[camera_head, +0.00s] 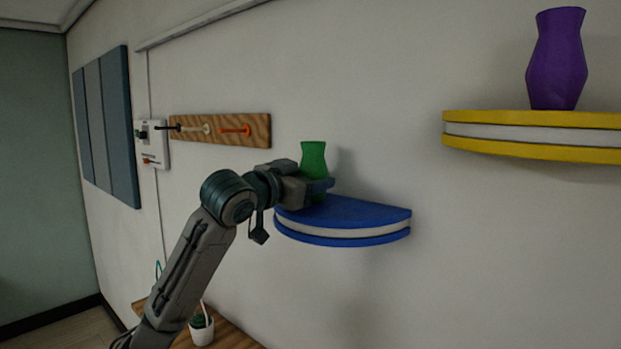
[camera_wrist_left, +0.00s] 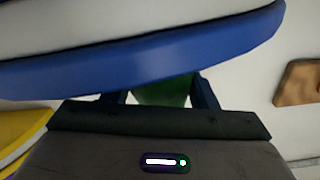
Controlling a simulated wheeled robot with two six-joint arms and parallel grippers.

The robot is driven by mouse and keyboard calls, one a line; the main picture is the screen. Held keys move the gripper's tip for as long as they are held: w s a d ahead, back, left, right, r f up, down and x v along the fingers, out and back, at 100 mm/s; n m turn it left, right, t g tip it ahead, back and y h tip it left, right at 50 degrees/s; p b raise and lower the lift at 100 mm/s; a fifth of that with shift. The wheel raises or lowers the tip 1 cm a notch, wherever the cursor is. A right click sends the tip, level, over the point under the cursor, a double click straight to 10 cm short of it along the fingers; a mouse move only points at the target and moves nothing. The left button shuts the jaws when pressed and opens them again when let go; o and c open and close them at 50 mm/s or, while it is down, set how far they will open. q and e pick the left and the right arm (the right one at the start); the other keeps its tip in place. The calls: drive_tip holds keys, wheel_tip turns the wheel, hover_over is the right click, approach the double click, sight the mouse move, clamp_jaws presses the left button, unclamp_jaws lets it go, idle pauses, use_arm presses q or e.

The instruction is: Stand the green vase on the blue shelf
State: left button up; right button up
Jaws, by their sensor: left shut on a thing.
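The green vase (camera_head: 313,158) is upright at the left part of the blue shelf (camera_head: 365,212), a half-round board on the wall. My left gripper (camera_head: 318,186) is shut on the vase's lower body, with the fingers just above the shelf top. The fingers partly hide the vase's lower part, so I cannot tell whether its base touches the shelf. In the left wrist view, the green vase (camera_wrist_left: 160,94) shows between the two fingers, mostly hidden by the blue shelf's edge (camera_wrist_left: 150,67). My right gripper is not in view.
A yellow shelf (camera_head: 540,152) with a purple vase (camera_head: 557,60) is higher at the right. A wooden hook rack (camera_head: 222,128) and blue-grey panels (camera_head: 107,125) hang at the left. A potted plant (camera_head: 201,328) stands below. The blue shelf's right part is bare.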

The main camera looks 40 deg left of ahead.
use_arm(q)
drive_tip(key=shift+f, duration=0.2)
drive_tip(key=o, duration=1)
drive_tip(key=shift+r, duration=0.1)
drive_tip(key=shift+r, duration=0.25)
drive_tip(key=s+b, duration=0.2)
drive_tip(key=s, duration=0.2)
drive_tip(key=s+b, duration=0.3)
drive_tip(key=s, duration=0.1)
drive_tip(key=s+a+b, duration=0.1)
drive_tip(key=s+b, duration=0.2)
drive_tip(key=s, duration=0.1)
drive_tip(key=shift+f, duration=0.15)
